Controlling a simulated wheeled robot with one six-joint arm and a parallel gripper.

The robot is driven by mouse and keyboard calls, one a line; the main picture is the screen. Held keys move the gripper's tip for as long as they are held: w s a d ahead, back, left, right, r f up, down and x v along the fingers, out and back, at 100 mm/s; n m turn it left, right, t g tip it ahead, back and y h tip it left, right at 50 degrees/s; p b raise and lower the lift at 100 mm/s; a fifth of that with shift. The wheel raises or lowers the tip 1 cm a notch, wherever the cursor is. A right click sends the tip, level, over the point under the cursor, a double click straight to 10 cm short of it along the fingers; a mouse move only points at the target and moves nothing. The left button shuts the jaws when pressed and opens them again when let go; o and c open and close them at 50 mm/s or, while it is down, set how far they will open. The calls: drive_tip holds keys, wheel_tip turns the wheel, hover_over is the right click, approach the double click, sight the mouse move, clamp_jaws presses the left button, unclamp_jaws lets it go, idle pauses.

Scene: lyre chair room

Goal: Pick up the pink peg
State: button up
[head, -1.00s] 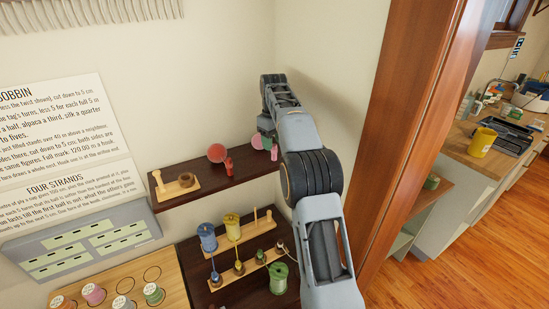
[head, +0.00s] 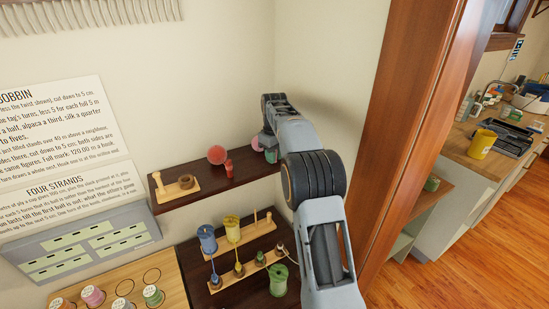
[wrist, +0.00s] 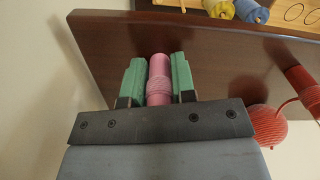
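The pink peg (wrist: 159,78) lies between the two green fingers of my gripper (wrist: 159,75) in the wrist view. Its thicker, textured middle sits between the finger pads, and both pads appear to touch its sides. In the head view, my gripper (head: 266,146) is at the right end of the upper dark shelf (head: 222,184), by the wall corner. A bit of the peg (head: 256,143) shows there beside the green finger. The peg's lower end and any contact with the shelf are hard to make out.
A red ball (head: 217,154) and a small red peg (head: 229,168) stand left of my gripper. A wooden holder with a brown ring (head: 186,181) is farther left. Spools (head: 208,238) stand on the lower shelf. A wooden post (head: 410,130) rises at right.

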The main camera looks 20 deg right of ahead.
clamp_jaws()
drive_tip(key=shift+r, duration=0.15)
